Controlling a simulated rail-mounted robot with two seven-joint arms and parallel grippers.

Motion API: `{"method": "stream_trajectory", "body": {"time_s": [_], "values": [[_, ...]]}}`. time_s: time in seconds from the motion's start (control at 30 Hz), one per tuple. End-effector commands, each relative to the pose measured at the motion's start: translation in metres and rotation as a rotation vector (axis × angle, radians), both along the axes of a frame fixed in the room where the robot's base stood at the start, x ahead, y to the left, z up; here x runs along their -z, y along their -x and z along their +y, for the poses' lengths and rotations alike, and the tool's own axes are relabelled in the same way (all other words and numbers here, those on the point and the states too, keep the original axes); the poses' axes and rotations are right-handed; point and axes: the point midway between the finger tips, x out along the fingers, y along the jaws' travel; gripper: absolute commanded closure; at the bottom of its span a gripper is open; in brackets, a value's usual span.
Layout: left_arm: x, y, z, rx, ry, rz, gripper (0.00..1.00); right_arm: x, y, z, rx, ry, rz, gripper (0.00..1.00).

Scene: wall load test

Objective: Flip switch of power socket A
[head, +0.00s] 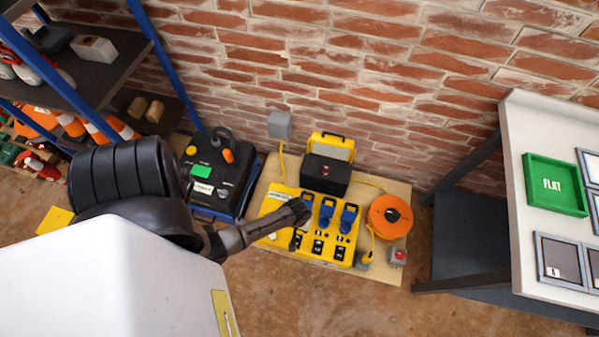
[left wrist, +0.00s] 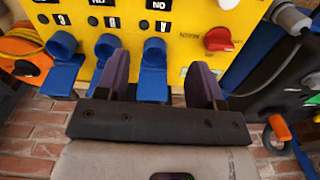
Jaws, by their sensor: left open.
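A yellow power socket box (head: 275,203) lies on a wooden board, with several blue socket covers (head: 327,209) and a row of black switches (head: 318,246) in front of them. My left gripper (head: 300,210) reaches over the box's left part and hides some of it. In the left wrist view, the yellow panel (left wrist: 184,18) appears upside down, and my left gripper (left wrist: 162,62) is open with a blue cover (left wrist: 153,85) between its fingers in the picture. Contact cannot be told. A red switch (left wrist: 219,39) is beside the right finger. My right gripper is not in view.
An orange cable reel (head: 390,216) and a small red-button box (head: 398,256) are right of the sockets. A black device (head: 216,180) stands left, a white table (head: 520,120) right. Brick wall behind.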

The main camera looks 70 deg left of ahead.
Motion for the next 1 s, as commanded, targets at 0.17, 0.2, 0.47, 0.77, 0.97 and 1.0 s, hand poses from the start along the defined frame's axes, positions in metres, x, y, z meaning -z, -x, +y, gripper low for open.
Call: {"method": "stream_trajectory", "body": {"time_s": [0.17,0.2,0.47,0.77,0.97,1.0], "values": [[0.006,-0.001,0.0,-0.075,-0.003,-0.011,0.38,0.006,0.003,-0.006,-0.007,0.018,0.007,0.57],[0.01,-0.002,0.0,-0.08,-0.003,-0.011,0.38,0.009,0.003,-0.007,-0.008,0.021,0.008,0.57],[0.055,-0.002,0.0,-0.081,-0.003,-0.01,0.38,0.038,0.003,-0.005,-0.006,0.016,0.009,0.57],[0.108,-0.002,0.0,-0.079,-0.003,-0.01,0.38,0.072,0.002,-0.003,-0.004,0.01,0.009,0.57],[0.128,-0.002,0.0,-0.079,-0.004,-0.01,0.38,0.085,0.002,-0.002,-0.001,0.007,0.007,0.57],[0.131,-0.002,0.0,-0.079,-0.004,-0.01,0.38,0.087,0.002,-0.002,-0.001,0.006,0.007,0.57]]}}
